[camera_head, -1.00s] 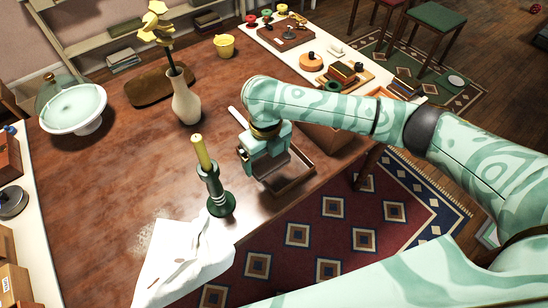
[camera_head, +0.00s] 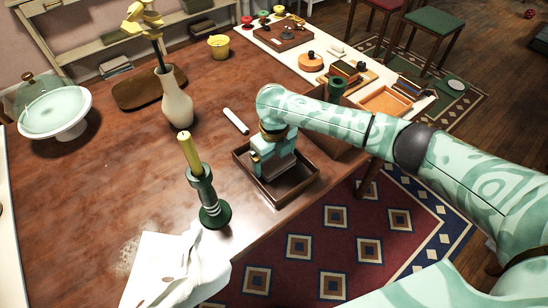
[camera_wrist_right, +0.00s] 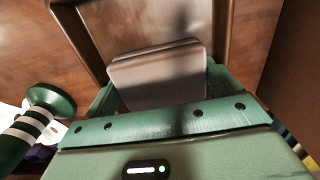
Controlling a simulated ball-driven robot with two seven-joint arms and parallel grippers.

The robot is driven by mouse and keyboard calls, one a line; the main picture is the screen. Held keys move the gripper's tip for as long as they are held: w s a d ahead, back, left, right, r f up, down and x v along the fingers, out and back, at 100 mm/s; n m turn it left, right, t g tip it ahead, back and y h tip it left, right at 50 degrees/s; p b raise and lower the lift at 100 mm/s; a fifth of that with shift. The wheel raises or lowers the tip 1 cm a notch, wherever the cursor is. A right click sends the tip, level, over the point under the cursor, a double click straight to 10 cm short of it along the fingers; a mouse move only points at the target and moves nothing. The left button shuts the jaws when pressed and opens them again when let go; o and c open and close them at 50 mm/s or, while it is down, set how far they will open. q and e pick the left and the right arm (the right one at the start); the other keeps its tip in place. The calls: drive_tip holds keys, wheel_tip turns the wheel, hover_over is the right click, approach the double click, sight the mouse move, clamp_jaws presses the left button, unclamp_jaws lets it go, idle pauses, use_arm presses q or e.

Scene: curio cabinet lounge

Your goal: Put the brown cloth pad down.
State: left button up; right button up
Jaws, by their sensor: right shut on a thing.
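The brown cloth pad (camera_wrist_right: 158,78) is a flat, dull brown-grey block between the fingers of my right gripper (camera_wrist_right: 158,88). In the head view, my right gripper (camera_head: 274,172) points down inside the outline of a dark brown open tray (camera_head: 302,192), with the pad (camera_head: 282,167) in its jaws. The tray's wall (camera_wrist_right: 82,32) also shows in the wrist view. I cannot tell whether the pad touches the tray floor. My left gripper is not in view.
A green candlestick (camera_head: 208,200) with a yellow candle stands close left of the tray. A white cloth (camera_head: 180,270) lies at the table's front edge. A white stick (camera_head: 236,121) lies behind the tray, a vase (camera_head: 177,103) farther back. The table's left middle (camera_head: 95,185) is clear.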

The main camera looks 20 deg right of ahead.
sight(274, 158)
drive_tip(key=shift+f, duration=0.1)
drive_tip(key=o, duration=1)
drive_tip(key=shift+f, duration=0.1)
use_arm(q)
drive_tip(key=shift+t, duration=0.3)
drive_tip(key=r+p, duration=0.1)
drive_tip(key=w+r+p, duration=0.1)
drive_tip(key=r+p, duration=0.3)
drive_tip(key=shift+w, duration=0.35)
use_arm(e)
wheel_tip(274, 158, up, 12)
drive_tip(key=shift+r, duration=0.2)
